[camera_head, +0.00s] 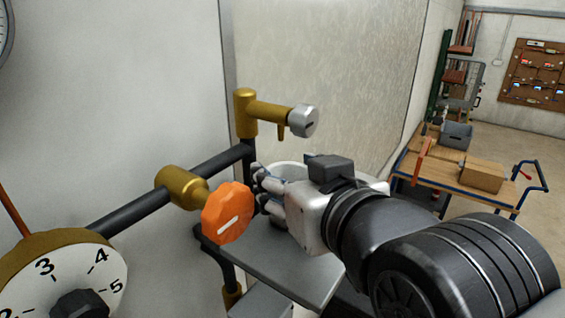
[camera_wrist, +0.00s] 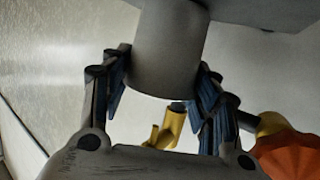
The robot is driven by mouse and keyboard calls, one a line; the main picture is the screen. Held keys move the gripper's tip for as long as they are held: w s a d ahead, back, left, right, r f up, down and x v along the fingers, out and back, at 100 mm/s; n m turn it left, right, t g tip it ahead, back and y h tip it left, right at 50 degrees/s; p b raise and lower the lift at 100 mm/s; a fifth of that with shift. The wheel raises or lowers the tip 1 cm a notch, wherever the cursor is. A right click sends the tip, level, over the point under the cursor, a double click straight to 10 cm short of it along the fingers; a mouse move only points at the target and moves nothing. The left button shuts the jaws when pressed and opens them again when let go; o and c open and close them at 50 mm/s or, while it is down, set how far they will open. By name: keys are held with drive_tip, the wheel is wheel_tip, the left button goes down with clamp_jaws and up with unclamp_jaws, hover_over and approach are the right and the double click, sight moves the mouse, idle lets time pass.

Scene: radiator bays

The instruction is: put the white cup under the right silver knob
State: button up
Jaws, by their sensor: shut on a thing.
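The white cup (camera_head: 291,170) is mostly hidden behind my gripper (camera_head: 264,188) in the head view, with only its upper rim showing. In the wrist view my gripper (camera_wrist: 162,75) is shut on the cup (camera_wrist: 170,45), which looks grey and stands between both fingers. A silver knob (camera_head: 304,121) sits at the end of a brass valve fitting (camera_head: 265,112). The cup is below this knob in the head view. I cannot tell whether its base touches the grey shelf (camera_head: 305,268). Only one silver knob shows.
An orange knob (camera_head: 228,212) on a dark pipe (camera_head: 128,212) is close to my gripper's left. A numbered dial (camera_head: 62,275) is at lower left. A brass spout (camera_wrist: 168,128) shows beyond the fingers in the wrist view. A cart with boxes (camera_head: 482,174) stands far right.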

drive_tip(key=shift+f, duration=0.15)
drive_tip(key=o, duration=1)
drive_tip(key=shift+s+r, duration=0.15)
drive_tip(key=shift+r, duration=0.15)
drive_tip(key=b+v, duration=0.2)
drive_tip(key=v, duration=0.9)
drive_tip(key=shift+s, duration=0.35)
